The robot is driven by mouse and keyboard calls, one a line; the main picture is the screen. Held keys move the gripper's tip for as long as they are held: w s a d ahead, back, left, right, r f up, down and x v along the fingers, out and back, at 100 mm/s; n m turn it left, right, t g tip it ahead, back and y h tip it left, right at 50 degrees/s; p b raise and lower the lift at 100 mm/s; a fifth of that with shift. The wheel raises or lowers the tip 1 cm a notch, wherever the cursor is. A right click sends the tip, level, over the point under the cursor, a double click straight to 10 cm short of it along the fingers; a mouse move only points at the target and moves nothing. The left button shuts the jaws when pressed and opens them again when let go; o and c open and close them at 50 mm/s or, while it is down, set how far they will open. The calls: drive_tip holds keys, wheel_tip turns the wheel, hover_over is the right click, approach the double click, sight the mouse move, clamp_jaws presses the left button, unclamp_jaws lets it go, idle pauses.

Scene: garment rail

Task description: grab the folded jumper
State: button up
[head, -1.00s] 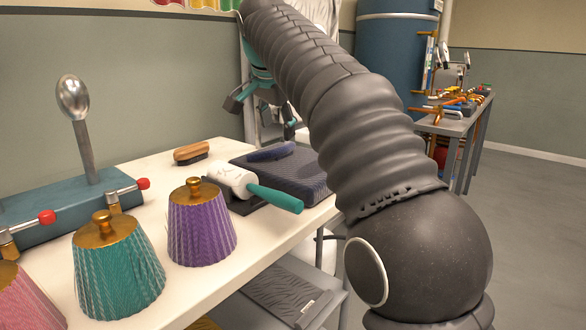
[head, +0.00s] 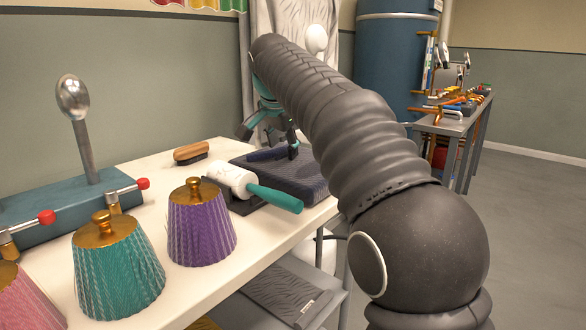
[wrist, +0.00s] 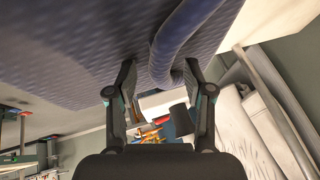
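The folded jumper (head: 308,181) is a dark blue-purple knitted slab lying flat at the far end of the white table. A raised rolled ridge (head: 265,154) of similar colour runs across its top. My gripper (head: 269,137) is over the jumper, pointing down, with its fingers spread. In the wrist view the knit surface (wrist: 75,50) fills the top, and the ridge (wrist: 172,45) comes down between the fingertips. My gripper (wrist: 159,75) is open there, with a gap on the left of the ridge. I cannot tell whether the fingertips touch the knit.
A white lint roller (head: 231,178) with a teal handle lies in front of the jumper. A wooden brush (head: 191,152) lies behind left. Purple (head: 200,228) and teal (head: 118,270) ribbed cones stand nearer. A grey folded cloth (head: 283,290) lies on the lower shelf.

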clamp_jaws()
drive_tip(key=shift+r, duration=0.15)
